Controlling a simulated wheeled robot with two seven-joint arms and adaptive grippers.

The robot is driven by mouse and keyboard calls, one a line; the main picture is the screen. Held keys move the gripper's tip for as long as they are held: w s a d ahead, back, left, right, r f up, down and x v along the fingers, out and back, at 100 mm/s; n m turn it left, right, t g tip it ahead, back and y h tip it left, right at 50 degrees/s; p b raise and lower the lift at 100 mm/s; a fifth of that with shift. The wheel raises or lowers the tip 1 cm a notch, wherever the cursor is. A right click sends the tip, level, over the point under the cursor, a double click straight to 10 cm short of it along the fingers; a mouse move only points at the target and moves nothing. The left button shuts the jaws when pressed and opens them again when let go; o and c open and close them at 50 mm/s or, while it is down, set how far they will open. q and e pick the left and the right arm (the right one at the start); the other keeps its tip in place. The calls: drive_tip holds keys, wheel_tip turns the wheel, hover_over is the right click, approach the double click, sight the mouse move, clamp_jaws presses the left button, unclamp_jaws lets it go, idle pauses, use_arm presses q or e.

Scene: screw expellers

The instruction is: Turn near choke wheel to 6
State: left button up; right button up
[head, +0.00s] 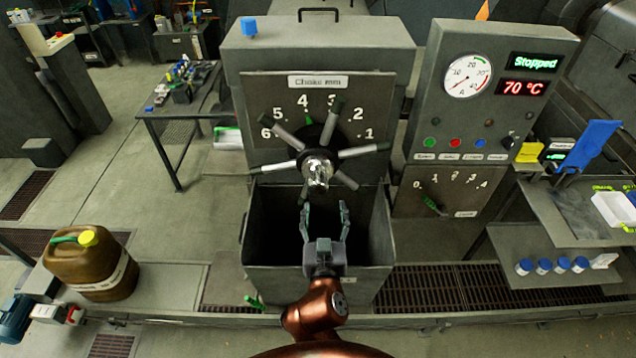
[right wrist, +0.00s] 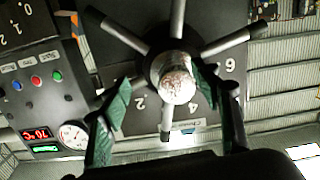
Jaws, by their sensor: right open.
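The choke wheel (head: 350,154) has several grey spokes with dark ends and a shiny hub. It is mounted on a plate with a dial numbered 1 to 6 under a "Choke mm" label (head: 318,82). A small green mark (head: 308,119) shows just below the 4. My right gripper (head: 324,207) is open and empty, just below the hub in the head view. In the right wrist view the wheel (right wrist: 232,42) appears upside down, and the open fingers (right wrist: 163,80) flank its hub. Contact with the hub cannot be told. My left gripper is not in view.
A dark open bin (head: 260,255) lies below the wheel. To the right, a control panel (head: 455,100) reads "Stopped" and 70 °C, with a lower 0–4 dial (head: 430,203). A brown canister (head: 90,272) stands at left. The floor between canister and side table (head: 155,115) looks clear.

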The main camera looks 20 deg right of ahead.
sight(318, 191)
drive_tip(key=r, duration=0.1)
drive_tip(key=a+r, duration=0.1)
drive_tip(key=r, duration=0.1)
drive_tip(key=shift+w+a+t, duration=0.25)
drive_tip(key=shift+a+t, duration=0.15)
drive_tip(key=p+x, duration=0.1)
drive_tip(key=x, duration=0.5)
drive_tip(key=shift+p, duration=0.3)
drive_tip(key=shift+w+d+f, duration=0.1)
drive_tip(key=shift+w+d, duration=0.2)
drive_tip(key=shift+w, duration=0.35)
drive_tip(key=shift+c, duration=0.4)
clamp_jaws()
